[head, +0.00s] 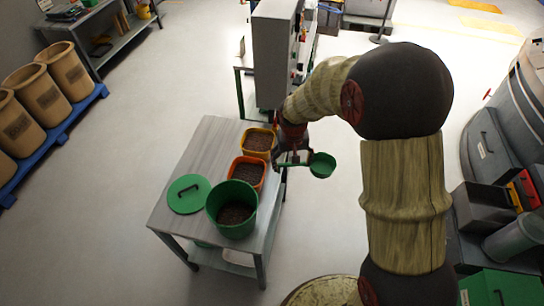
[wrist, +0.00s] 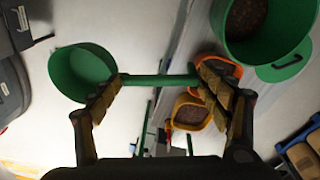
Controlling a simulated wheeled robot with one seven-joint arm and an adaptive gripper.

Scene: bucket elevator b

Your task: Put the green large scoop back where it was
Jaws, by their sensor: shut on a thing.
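The green large scoop (head: 322,166) is held in the air just past the right edge of the grey table (head: 172,165). Its bowl looks empty. My gripper (head: 293,157) is shut on the scoop's handle. In the wrist view the scoop's bowl (wrist: 82,73) is at the left, and its green handle (wrist: 158,80) spans between the fingers of my gripper (wrist: 160,84). On the table stand a green bucket (head: 231,225), an orange container (head: 238,181) and a yellow container (head: 248,152), all with brown granules inside.
A green lid (head: 187,205) lies on the table, left of the bucket. A grey cabinet (head: 273,50) stands behind the table. Tan bins (head: 55,67) sit on a blue pallet at the left. Machines (head: 510,100) line the right. The floor between is clear.

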